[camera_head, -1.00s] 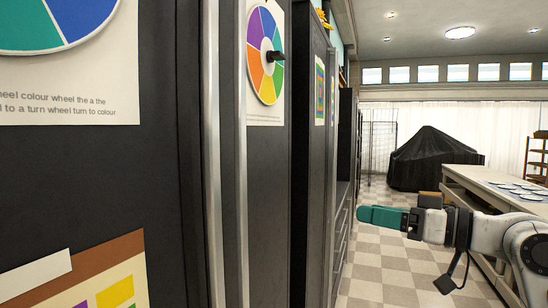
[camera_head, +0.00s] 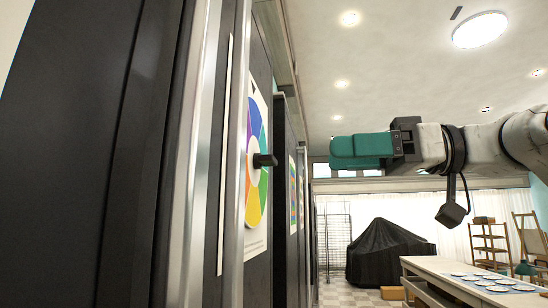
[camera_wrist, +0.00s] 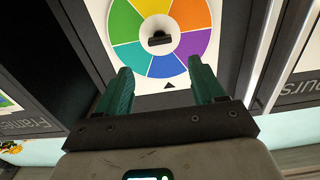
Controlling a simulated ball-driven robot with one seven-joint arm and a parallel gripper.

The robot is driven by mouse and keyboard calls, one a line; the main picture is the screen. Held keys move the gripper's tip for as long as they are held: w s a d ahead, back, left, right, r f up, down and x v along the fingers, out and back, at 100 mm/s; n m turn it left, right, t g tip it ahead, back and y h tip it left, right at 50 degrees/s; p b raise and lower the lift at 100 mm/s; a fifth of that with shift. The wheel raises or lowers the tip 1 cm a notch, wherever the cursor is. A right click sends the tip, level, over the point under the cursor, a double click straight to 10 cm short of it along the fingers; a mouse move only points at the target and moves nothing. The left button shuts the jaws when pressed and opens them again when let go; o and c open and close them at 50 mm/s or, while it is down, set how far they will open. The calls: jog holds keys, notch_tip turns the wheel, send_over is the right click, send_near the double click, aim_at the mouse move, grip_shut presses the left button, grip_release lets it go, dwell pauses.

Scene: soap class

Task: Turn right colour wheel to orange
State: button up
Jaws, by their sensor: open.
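The colour wheel (camera_head: 257,165) is on a white sheet on the dark cabinet front, seen at a steep angle in the head view. A black knob (camera_head: 265,160) sticks out of its centre. In the wrist view, the wheel (camera_wrist: 186,66) and knob (camera_wrist: 159,40) show upside down. The blue segment lies at the black triangle pointer (camera_wrist: 169,85); the orange segment (camera_wrist: 189,13) is on the far side from it. My gripper (camera_head: 335,152) has teal fingers, is open and empty, and faces the wheel. In the wrist view, its fingertips (camera_wrist: 160,65) are spread apart, apart from the knob.
A metal cabinet edge (camera_head: 195,170) runs close along the left. More dark cabinets (camera_head: 287,230) with a coloured sheet stand beyond. A table with plates (camera_head: 440,278) is at lower right. A black covered object (camera_head: 390,255) stands at the back. The space around my gripper looks clear.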

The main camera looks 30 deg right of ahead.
aim_at(276, 159)
jog(key=p+x, duration=0.2)
jog(key=x, duration=0.8)
jog(key=shift+s, duration=0.1)
grip_shut()
dwell(0.3)
